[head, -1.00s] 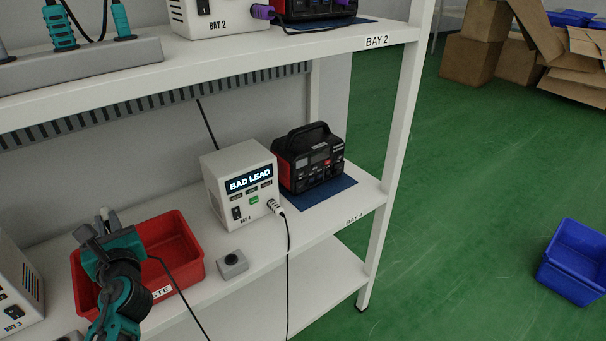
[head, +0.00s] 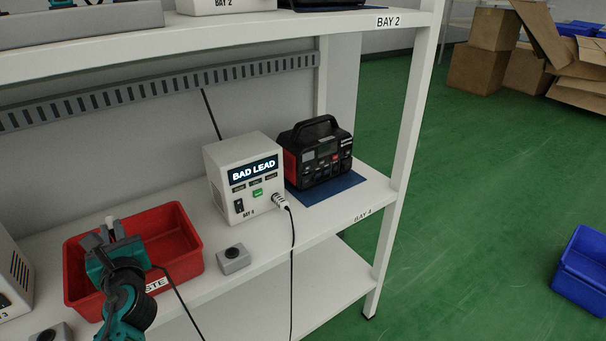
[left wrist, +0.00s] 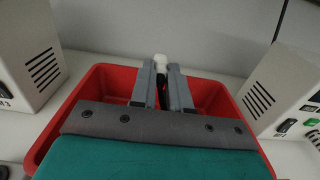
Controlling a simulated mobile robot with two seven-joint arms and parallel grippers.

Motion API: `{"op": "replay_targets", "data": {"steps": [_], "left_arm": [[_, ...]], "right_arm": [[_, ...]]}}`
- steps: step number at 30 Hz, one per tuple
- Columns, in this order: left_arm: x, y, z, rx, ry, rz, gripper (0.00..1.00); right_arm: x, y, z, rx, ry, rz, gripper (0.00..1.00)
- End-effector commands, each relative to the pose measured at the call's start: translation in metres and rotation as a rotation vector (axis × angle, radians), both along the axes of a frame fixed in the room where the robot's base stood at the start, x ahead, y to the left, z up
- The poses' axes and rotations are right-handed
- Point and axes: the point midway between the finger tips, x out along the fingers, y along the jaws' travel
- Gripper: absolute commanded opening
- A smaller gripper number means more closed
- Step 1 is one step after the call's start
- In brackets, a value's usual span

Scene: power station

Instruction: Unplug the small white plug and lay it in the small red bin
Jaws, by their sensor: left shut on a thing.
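The small red bin (head: 186,262) stands on the shelf at the left in the head view; its rim also shows in the left wrist view (left wrist: 100,78). My left gripper (head: 108,236) is over the bin, with its fingers toward the back wall. In the left wrist view the gripper (left wrist: 161,90) is shut on a small white plug (left wrist: 160,61), whose white end sticks out between the fingertips. The plug (head: 111,222) also shows in the head view. A black cord hangs from near the gripper over the bin's front. My right gripper is not in view.
A white unit (head: 226,190) reading "BAD LEAD", marked BAY 4, has a whitish plug (head: 280,201) and black cord in its front. Beside it are a black and red power station (head: 318,160) and a grey button box (head: 233,258). An upper shelf overhangs.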

Motion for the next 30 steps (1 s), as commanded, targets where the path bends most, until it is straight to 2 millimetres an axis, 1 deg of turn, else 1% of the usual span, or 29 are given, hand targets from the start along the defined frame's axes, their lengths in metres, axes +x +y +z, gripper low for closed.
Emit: {"op": "replay_targets", "data": {"steps": [2, 3, 12, 19, 23, 26, 30], "left_arm": [[0.0, 0.0, 0.001, 0.0, -0.001, 0.0, 0.0], [0.0, 0.0, 0.001, 0.0, -0.001, 0.0, 0.17], [0.0, 0.0, 0.001, 0.001, -0.001, 0.0, 0.46], [0.0, 0.0, 0.001, 0.0, 0.0, 0.0, 0.46], [-0.007, -0.005, 0.0, 0.0, 0.001, -0.002, 0.46], [-0.02, -0.013, 0.0, -0.002, 0.003, -0.002, 0.46], [-0.046, -0.029, 0.0, -0.002, 0.003, -0.002, 0.46]], "right_arm": [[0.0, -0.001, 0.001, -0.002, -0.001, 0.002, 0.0], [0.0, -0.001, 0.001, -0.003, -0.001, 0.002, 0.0], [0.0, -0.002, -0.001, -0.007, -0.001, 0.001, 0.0], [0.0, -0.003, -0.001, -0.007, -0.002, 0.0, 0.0], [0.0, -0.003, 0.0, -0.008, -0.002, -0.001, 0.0], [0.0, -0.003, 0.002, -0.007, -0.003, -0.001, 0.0], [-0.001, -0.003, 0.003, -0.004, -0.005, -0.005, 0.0]]}}
